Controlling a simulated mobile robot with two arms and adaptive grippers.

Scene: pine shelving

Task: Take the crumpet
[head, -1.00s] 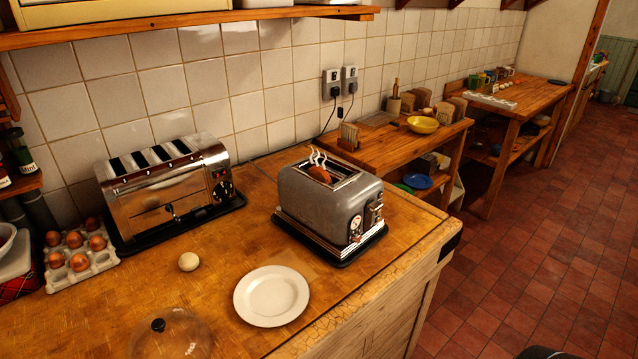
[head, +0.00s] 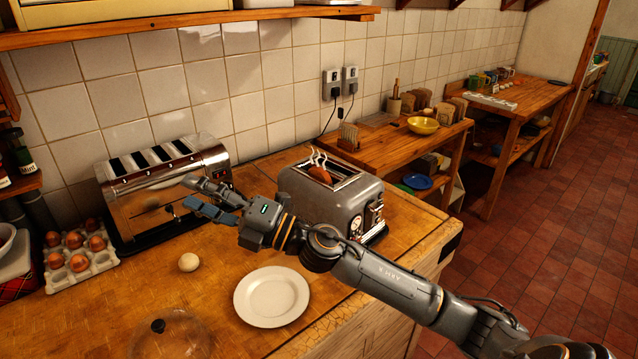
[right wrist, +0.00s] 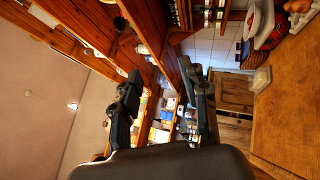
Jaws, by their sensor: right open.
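A browned crumpet (head: 320,174) stands in a slot of the grey two-slot toaster (head: 322,205), its top poking out, with pale wisps like steam above it. My right gripper (head: 190,194) is open and empty, in front of the chrome four-slot toaster (head: 163,186) and left of the grey toaster. My right forearm crosses in front of the grey toaster's lower part. The right wrist view shows the two open fingers of my right gripper (right wrist: 160,105) with nothing between them. My left gripper is not in view.
A white plate (head: 271,297) lies on the wooden counter near the front edge. An egg (head: 189,262), an egg tray (head: 104,262) and a glass dome (head: 170,338) stand to the left. A side table with a yellow bowl (head: 423,125) stands behind right.

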